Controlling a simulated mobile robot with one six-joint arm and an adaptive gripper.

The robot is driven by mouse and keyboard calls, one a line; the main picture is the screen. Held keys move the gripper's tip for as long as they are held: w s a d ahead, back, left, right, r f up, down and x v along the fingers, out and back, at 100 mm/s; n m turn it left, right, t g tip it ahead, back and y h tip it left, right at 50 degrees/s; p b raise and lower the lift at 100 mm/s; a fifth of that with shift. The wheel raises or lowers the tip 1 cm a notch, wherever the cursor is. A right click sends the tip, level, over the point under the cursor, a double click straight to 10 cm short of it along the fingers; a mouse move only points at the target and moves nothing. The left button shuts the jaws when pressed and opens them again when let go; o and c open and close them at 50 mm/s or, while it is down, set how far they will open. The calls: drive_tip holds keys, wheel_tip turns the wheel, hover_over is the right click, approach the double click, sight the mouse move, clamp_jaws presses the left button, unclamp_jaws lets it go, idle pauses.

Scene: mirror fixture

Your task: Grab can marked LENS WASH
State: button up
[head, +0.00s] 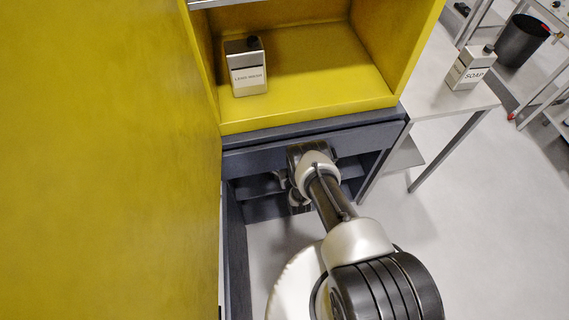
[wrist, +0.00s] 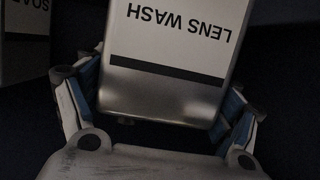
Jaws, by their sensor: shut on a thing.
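A can marked LENS WASH (wrist: 165,75) is between the two blue-padded fingers of my gripper (wrist: 162,88) in the wrist view, its lettering upside down. My gripper is shut on it, with a finger along each side. In the head view my arm reaches into the dark grey lower compartment (head: 262,208), where the gripper end is mostly hidden and the held can cannot be made out. The head view also shows a can marked LENS WASH (head: 247,80) with a dark cap, upright in the yellow compartment above, apart from my arm.
A can marked SOAP (wrist: 25,45) stands to the left of the held can in the wrist view. Another SOAP can (head: 470,68) is on the white table (head: 435,97) at right in the head view. A yellow panel (head: 105,160) fills the left side. A black bin (head: 520,42) stands behind.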

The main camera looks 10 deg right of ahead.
drive_tip(key=c, duration=1.1)
drive_tip(key=shift+r, duration=0.1)
drive_tip(key=shift+r, duration=0.1)
